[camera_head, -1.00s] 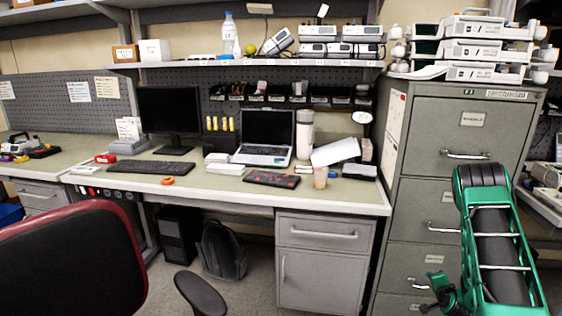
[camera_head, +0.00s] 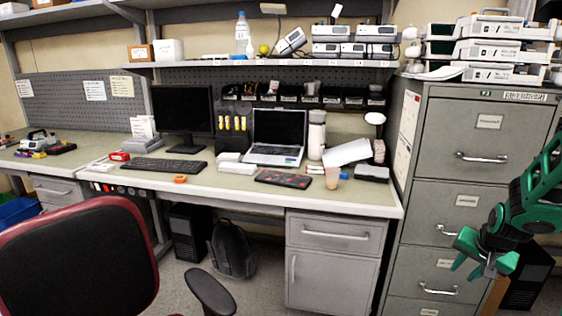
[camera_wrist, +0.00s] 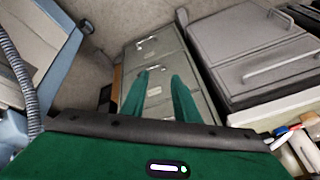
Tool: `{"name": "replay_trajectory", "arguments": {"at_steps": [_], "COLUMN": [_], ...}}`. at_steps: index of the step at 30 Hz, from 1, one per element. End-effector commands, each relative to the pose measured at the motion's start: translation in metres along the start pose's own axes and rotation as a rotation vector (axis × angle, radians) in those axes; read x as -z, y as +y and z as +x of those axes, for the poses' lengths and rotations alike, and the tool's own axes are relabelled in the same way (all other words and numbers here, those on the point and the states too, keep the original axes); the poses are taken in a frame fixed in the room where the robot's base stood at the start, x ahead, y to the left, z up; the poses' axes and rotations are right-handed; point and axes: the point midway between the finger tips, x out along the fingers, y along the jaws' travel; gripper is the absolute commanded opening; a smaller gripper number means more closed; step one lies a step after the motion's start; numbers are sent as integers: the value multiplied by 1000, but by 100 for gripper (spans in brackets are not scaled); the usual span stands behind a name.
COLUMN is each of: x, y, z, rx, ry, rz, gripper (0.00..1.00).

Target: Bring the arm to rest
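My green gripper (camera_head: 482,266) hangs at the right side of the head view, in front of the grey filing cabinet (camera_head: 468,130). It points downward, and its fingers are spread apart with nothing seen between them. In the wrist view the two green fingers of my gripper (camera_wrist: 160,76) show a gap, with the cabinet drawers (camera_wrist: 157,68) behind it. My arm is bent and enters from the right edge of the head view.
White and grey pumps (camera_head: 500,51) are stacked on the cabinet. The desk (camera_head: 225,184) holds a laptop (camera_head: 277,136), monitor (camera_head: 183,110) and keyboard (camera_head: 164,165). A red-edged chair (camera_head: 80,262) stands at front left. Floor shows between chair and drawer unit (camera_head: 333,268).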

Motion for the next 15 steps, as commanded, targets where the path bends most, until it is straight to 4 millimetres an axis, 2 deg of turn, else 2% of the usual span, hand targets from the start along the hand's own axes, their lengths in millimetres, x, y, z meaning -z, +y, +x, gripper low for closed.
{"name": "replay_trajectory", "arguments": {"at_steps": [1, 3, 8, 15], "x": [-9, -24, -63, -129], "y": [4, 11, 30, 63], "z": [-19, -42, -91, -162], "rx": [-12, -35, -81, -127], "ry": [-18, -55, -143, -285], "rz": [-21, -51, -114, -191], "gripper": [28, 28, 28, 28]}}
